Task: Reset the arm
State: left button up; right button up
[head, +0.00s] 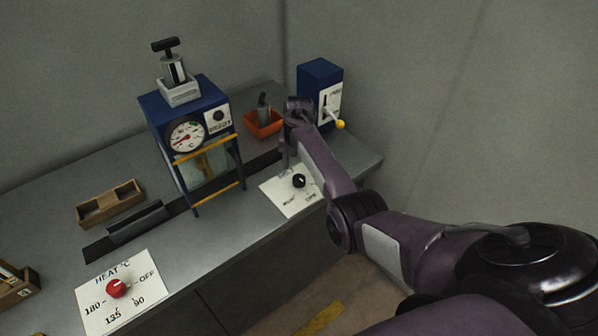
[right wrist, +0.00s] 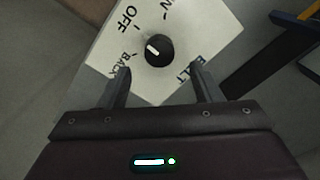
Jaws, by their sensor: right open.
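My right arm reaches in from the right in the head view, and its gripper (head: 286,163) hangs over the worktop by the black knob (head: 299,181). In the right wrist view the gripper (right wrist: 161,78) is open, with its two fingers apart and nothing between them. The black knob (right wrist: 159,49) with a white mark stands on a white label plate (right wrist: 215,28) just beyond the fingertips, apart from them. The plate's visible lettering includes "OFF" and "BACK". My left gripper is not in view.
A blue framed machine (head: 186,112) with a dial gauge stands mid-bench. An orange tray (head: 263,124) and a blue box (head: 320,88) with a yellow-tipped lever stand behind the arm. A red heat knob (head: 117,288) and a wooden holder (head: 110,201) are at left.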

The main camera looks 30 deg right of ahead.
jog(key=shift+r, duration=1.2)
